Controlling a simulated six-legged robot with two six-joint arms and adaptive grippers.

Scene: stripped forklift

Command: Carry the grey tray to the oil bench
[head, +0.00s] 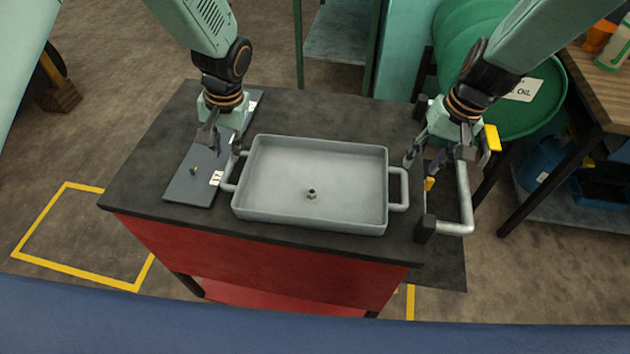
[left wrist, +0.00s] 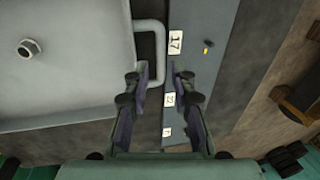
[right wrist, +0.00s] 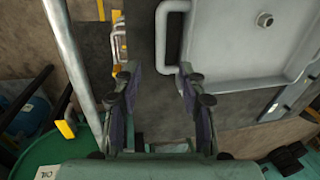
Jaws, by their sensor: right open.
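The grey tray (head: 310,170) lies flat on the black top of a red cart, with a loop handle at each short end and a small nut (head: 312,194) inside. My left gripper (head: 220,143) is open near the tray's left handle (head: 229,172). In the left wrist view its fingers (left wrist: 160,72) appear on either side of that handle (left wrist: 158,45), not closed. My right gripper (head: 428,165) is open near the right handle (head: 399,188). In the right wrist view its fingers (right wrist: 158,75) are spread, with the handle bar (right wrist: 161,40) between them in the picture. Contact cannot be told.
A numbered grey plate (head: 190,185) lies left of the tray. The cart's push bar (head: 466,200) stands at its right end. A green oil drum (head: 520,105) and a wooden-topped bench (head: 600,90) are at right; I cannot tell if it is the oil bench. Yellow floor lines (head: 80,275) show.

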